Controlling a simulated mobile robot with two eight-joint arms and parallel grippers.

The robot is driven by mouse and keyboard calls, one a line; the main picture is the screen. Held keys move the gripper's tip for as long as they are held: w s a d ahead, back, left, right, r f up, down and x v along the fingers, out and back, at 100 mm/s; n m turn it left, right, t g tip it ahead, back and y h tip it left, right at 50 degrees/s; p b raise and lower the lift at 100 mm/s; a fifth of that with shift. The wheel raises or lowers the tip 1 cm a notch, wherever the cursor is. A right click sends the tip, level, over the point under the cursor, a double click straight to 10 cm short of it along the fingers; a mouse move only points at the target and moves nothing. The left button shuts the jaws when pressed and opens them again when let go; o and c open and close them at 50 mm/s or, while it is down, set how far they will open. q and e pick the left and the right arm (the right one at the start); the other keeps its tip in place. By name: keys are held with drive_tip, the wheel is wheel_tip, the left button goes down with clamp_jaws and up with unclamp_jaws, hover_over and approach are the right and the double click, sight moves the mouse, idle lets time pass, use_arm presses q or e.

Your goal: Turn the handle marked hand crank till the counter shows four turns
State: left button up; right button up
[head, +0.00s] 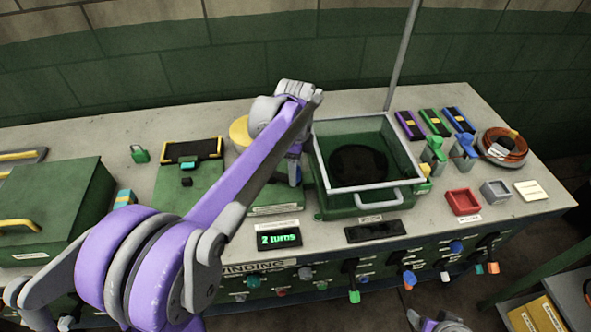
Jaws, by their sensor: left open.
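The counter (278,238) at the bench's front reads "2 turns" in green. My left gripper (293,172) is above the green-based device left of the open green box, pointing down, mostly hidden behind my own forearm. It is open. A yellow round part (239,132) of that device shows left of my forearm. The crank handle itself is hidden by my arm, so I cannot tell whether the fingers are around it or touching it.
The open green box (407,150) with a grey front handle stands close right of my left gripper. A green case (55,205) is at left. Red (463,202) and grey trays, bottles and a cable coil (503,146) lie at right. Knobs line the front panel.

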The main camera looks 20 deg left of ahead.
use_arm(q)
drive_tip(key=shift+f, duration=0.25)
clamp_jaws()
idle(1.4)
